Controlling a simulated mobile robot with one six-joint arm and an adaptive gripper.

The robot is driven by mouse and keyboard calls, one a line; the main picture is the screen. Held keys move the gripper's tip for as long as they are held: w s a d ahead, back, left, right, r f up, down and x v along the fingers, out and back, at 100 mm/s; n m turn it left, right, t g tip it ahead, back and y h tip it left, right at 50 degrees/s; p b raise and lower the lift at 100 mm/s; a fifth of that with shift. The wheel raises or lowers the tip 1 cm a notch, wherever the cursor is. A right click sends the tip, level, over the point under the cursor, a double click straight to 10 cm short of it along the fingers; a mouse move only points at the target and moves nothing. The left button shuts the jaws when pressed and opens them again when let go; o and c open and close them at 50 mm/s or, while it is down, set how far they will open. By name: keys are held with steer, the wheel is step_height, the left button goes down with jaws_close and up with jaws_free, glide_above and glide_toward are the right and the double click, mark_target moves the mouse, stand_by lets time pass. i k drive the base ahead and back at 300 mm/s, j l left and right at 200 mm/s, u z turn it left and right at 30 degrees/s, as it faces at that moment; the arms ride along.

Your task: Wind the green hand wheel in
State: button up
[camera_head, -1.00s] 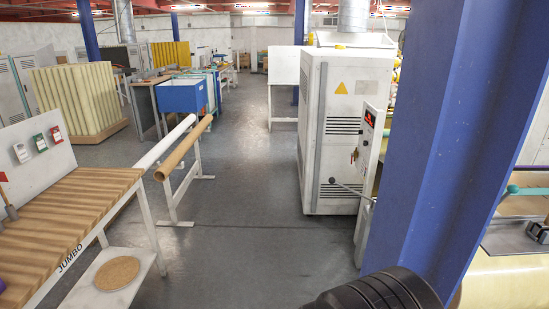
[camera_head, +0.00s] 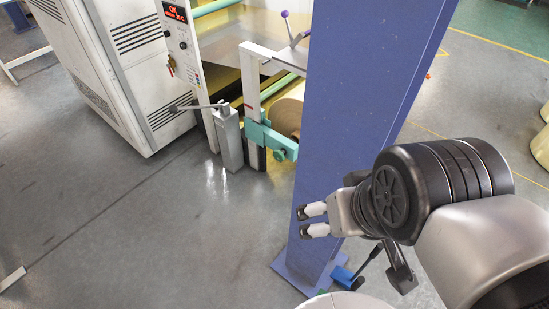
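A green-teal clamp-like fitting (camera_head: 262,137) sits low on the white frame of the machine, left of the blue column. At its right end is a small round green knob (camera_head: 290,153), which looks like the hand wheel; its details are too small to tell. My gripper (camera_head: 304,221) is in front of the blue column, nearer to me, below and right of the knob. Its two fingertips point left with a gap between them, and nothing is between them. The gripper is apart from the green fitting.
The blue column (camera_head: 350,110) stands right beside the fitting. A brown roll (camera_head: 288,118) is behind it. A grey post with a lever (camera_head: 229,139) stands to the left, near a white cabinet (camera_head: 100,60). A purple-tipped handle (camera_head: 290,35) is above.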

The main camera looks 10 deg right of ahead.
mark_target(279, 156)
steer(key=i+j, duration=0.1)
steer(key=j, duration=0.25)
steer(key=i+j, duration=0.15)
steer(key=j, duration=0.2)
steer(key=i+j, duration=0.1)
steer(key=j, duration=0.25)
steer(key=i+j, duration=0.15)
steer(key=j, duration=0.25)
steer(key=i+l, duration=0.15)
steer(key=i, duration=0.3)
steer(key=i+l, duration=0.15)
steer(key=i, duration=0.3)
steer(key=i+l, duration=0.2)
steer(key=i, duration=0.2)
steer(key=i+l, duration=0.15)
steer(key=i, duration=0.3)
steer(key=j+u, duration=0.05)
